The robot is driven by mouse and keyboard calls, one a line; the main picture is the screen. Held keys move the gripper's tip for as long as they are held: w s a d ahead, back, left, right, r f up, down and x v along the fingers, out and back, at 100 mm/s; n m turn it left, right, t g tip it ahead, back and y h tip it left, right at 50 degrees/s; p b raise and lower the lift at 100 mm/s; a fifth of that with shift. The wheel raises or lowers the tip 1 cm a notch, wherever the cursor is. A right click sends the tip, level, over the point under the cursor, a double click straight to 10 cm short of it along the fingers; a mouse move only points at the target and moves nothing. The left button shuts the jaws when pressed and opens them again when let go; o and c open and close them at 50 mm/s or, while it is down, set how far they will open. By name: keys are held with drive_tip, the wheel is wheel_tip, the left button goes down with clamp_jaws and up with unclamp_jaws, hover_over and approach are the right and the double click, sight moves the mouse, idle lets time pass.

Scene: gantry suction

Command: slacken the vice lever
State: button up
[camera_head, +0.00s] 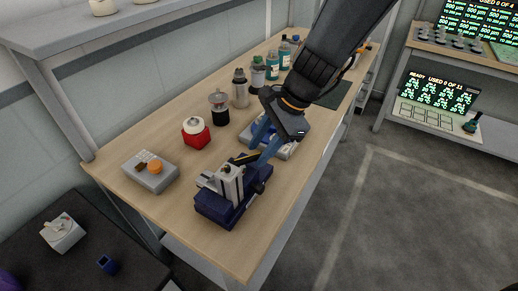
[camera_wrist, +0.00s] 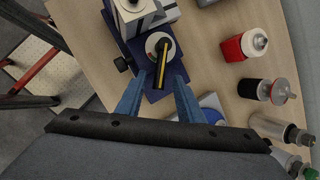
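The vice (camera_head: 228,192) stands near the front end of the bench, with a dark blue base and pale grey jaws. It also shows at the top of the wrist view (camera_wrist: 147,25). Its lever (camera_wrist: 161,68) is a black bar with a yellow stripe, fixed to a pale round dial (camera_wrist: 153,43). The lever shows in the head view as a dark bar (camera_head: 245,158) on top. My gripper (camera_wrist: 163,78) has blue fingers, spread apart, one on either side of the lever. I see gaps between fingers and lever. In the head view my gripper (camera_head: 258,156) is just beside the vice.
A grey box with an orange knob (camera_head: 151,171) sits left of the vice. A red-based container (camera_head: 195,132), a dark jar (camera_head: 219,108) and several bottles line the bench's back side. A grey-and-blue device (camera_head: 283,149) lies below my wrist. The bench front edge (camera_head: 283,217) is clear.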

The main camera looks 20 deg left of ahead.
drive_tip(key=shift+a+f, duration=0.2)
drive_tip(key=shift+f, duration=0.2)
drive_tip(key=shift+c, duration=0.3)
clamp_jaws()
drive_tip(key=n, duration=0.1)
drive_tip(key=w+a+n+g, duration=0.1)
drive_tip(key=n, duration=0.1)
drive_tip(key=shift+w+a+p, duration=0.1)
drive_tip(key=shift+w+p, duration=0.1)
drive_tip(key=shift+p, duration=0.15)
drive_tip(key=shift+w+a+n+g+h, duration=0.3)
drive_tip(key=shift+a+n+g, duration=0.1)
drive_tip(key=shift+n, duration=0.45)
drive_tip(key=shift+w+a+n+g+h, duration=0.2)
drive_tip(key=shift+a+n+g+h, duration=0.15)
drive_tip(key=shift+n, duration=0.5)
